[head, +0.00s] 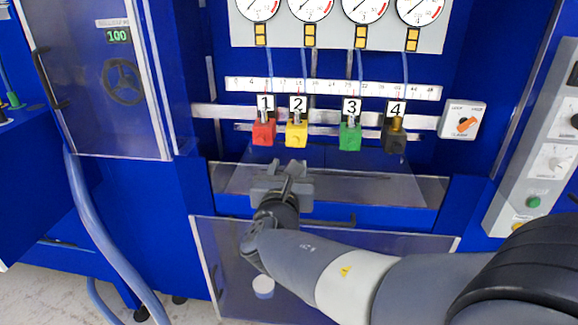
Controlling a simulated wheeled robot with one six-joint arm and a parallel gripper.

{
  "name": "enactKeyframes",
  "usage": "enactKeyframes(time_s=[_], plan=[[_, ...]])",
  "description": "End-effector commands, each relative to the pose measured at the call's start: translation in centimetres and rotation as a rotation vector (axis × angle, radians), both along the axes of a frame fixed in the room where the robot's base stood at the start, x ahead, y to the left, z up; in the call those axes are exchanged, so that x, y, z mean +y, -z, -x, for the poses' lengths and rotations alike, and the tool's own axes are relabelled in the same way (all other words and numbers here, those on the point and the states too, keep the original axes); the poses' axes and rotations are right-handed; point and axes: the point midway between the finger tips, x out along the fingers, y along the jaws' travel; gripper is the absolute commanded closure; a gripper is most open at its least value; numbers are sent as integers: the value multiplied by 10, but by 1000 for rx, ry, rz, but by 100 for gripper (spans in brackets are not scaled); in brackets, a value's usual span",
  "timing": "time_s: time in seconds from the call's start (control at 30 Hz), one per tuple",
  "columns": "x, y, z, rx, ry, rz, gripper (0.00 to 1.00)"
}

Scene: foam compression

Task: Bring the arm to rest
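My gripper (292,170) is at the end of my grey arm, which reaches in from the lower right. It is in front of the blue machine, just below the yellow block under label 2. The fingers are small in the view and partly overlap each other, so I cannot tell how far apart they are. I see no object clearly held in it.
Red (263,133), yellow (296,134), green (350,138) and black (394,140) blocks hang below numbered labels. A clear lower door (400,243) stands behind my arm. A rotary switch box (462,121) is at right. A blue hose (95,240) runs down at left.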

Motion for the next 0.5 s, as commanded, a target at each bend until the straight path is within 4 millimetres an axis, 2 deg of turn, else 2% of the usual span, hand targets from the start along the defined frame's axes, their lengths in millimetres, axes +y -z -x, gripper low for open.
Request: enactKeyframes(time_s=[0.27,0.37,0.5], plan=[[0,0,-6,0,2,0,58],[-1,0,-18,0,3,0,58],[-2,0,-44,2,3,1,58]])
